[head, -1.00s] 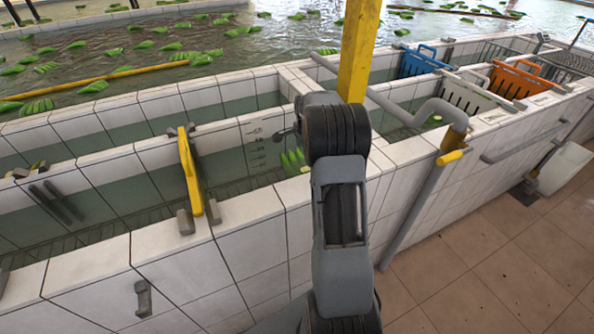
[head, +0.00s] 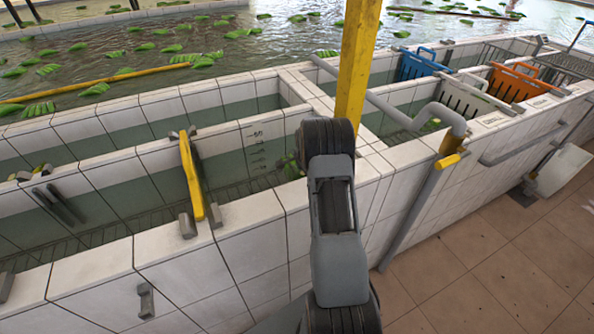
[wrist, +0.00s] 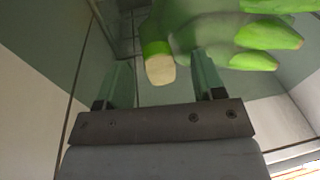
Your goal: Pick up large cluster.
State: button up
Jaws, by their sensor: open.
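A large green banana cluster (wrist: 215,35) fills the top of the wrist view, its fruit pointing right. Its pale cut stem end (wrist: 158,68) lies between the two fingers of my gripper (wrist: 161,66). The gripper is open, with a finger on each side of the stem; I cannot tell whether either touches it. In the head view a small part of a green cluster (head: 290,166) shows in the tank beside my arm. My arm hides the gripper and most of that cluster there.
Tiled tank walls (head: 250,210) surround the work area. A yellow bar (head: 192,175) crosses the tank to the left, and a yellow post (head: 357,65) stands behind my arm. A grey pipe (head: 435,112) lies right. More green clusters (head: 38,108) float in the far pool.

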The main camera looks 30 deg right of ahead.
jog(key=shift+f, duration=0.2)
jog(key=shift+c, duration=0.3)
jog(key=c, duration=1.1)
jog(key=shift+r, duration=0.15)
